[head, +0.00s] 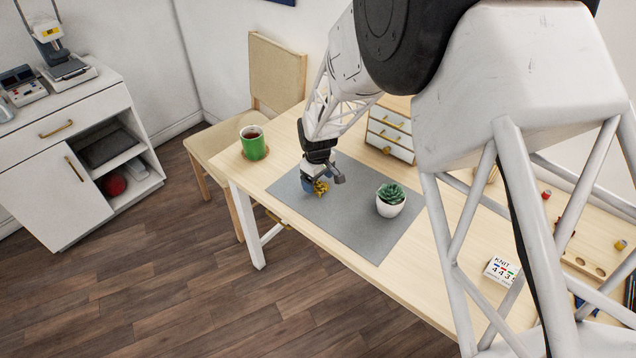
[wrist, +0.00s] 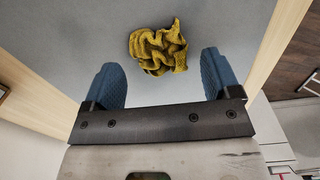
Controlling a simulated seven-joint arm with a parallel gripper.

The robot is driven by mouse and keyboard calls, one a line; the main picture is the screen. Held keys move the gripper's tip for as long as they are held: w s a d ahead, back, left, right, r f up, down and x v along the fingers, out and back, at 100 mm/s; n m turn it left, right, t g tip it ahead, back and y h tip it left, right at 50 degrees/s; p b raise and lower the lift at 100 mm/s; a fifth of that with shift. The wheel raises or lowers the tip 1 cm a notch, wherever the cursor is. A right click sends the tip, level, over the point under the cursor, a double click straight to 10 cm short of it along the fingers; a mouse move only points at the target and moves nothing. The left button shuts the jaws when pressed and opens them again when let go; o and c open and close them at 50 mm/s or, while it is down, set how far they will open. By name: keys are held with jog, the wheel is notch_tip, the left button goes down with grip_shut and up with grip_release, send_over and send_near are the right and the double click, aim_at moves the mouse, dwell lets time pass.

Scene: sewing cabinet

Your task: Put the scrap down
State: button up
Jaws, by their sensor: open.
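The scrap (wrist: 158,48) is a crumpled piece of mustard-yellow cloth. In the wrist view it lies on the grey mat (wrist: 85,30), just beyond and between my fingertips. My gripper (wrist: 165,80) is open, with its two blue fingers apart and neither visibly touching the scrap. In the head view my gripper (head: 322,182) is low over the left part of the mat, and the scrap (head: 320,188) shows right beneath it, partly hidden by the fingers.
A potted succulent (head: 390,200) stands on the mat to the right of my gripper. A green mug (head: 253,143) sits on a coaster at the table's left end. A small drawer unit (head: 390,132) stands behind the mat. The mat's front part is clear.

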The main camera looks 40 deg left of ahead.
aim_at(318, 185)
notch_tip(318, 185, up, 10)
dwell(0.5)
jog(key=shift+s+r, duration=0.1)
jog(key=shift+r, duration=0.05)
dwell(0.7)
jog(key=w+d+r+m, duration=0.1)
jog(key=d+r+m, duration=0.35)
jog(key=d, duration=0.75)
jog(key=w+d+r+m+t, duration=0.1)
jog(key=w+d+r, duration=0.1)
jog(key=d+r, duration=0.8)
jog(key=w+d+r+m, duration=0.15)
jog(key=d+r, duration=0.35)
jog(key=d, duration=0.9)
jog(key=s+d+r+m, duration=0.2)
jog(key=s+d+m, duration=0.15)
jog(key=d, duration=0.55)
jog(key=s+d+r+m, duration=0.2)
jog(key=s+d, duration=0.3)
jog(key=d, duration=0.4)
jog(key=s+d+m+t, duration=0.1)
jog(key=s+d+m, duration=0.4)
jog(key=s+d, duration=0.7)
jog(key=s+f, duration=0.1)
jog(key=s, duration=0.2)
jog(key=shift+s+d, duration=0.3)
jog(key=shift+s, duration=0.05)
